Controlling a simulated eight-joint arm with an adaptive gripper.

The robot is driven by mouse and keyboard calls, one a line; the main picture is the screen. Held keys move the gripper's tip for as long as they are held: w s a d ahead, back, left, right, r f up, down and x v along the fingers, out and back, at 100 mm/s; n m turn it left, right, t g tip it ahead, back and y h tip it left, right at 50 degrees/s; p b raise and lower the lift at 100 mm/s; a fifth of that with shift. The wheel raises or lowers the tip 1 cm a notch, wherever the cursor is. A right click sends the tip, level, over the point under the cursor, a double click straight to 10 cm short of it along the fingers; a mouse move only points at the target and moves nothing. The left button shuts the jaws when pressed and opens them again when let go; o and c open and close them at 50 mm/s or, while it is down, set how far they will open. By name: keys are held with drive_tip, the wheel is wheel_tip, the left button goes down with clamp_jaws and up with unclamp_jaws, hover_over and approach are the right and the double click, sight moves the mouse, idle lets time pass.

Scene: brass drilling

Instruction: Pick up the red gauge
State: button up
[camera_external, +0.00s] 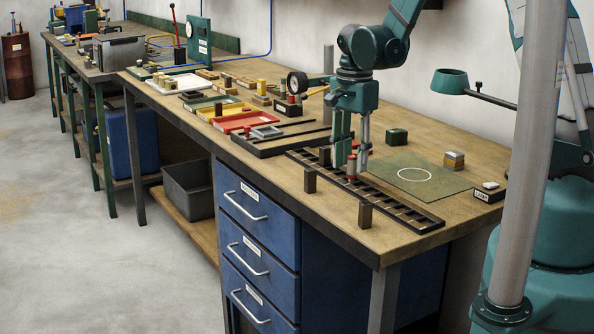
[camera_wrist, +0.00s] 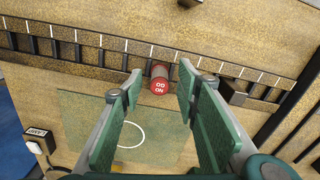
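The red gauge (camera_external: 351,166) is a small upright cylinder at the slotted black rack (camera_external: 405,212) on the bench. In the wrist view its round red top (camera_wrist: 160,86) carries white lettering, and a grey-brown body shows behind it. My gripper (camera_external: 351,158) points down over the rack, with its fingers on either side of the gauge. In the wrist view the green fingers (camera_wrist: 159,76) are spread, with visible gaps beside the gauge. The gripper is open and holds nothing. The gauge's lower end is hard to make out.
Dark posts (camera_external: 365,215) stand along the rack near the gripper. A green mat (camera_external: 440,180) with a white circle lies to the right, with a small stacked block (camera_external: 454,160) at its edge. A green box (camera_external: 397,137) stands behind.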

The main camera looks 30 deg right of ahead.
sight(352, 156)
drive_tip(key=shift+f, duration=0.3)
idle(0.4)
drive_tip(key=c, duration=1)
drive_tip(key=shift+r, duration=0.2)
drive_tip(key=shift+r, duration=4.8)
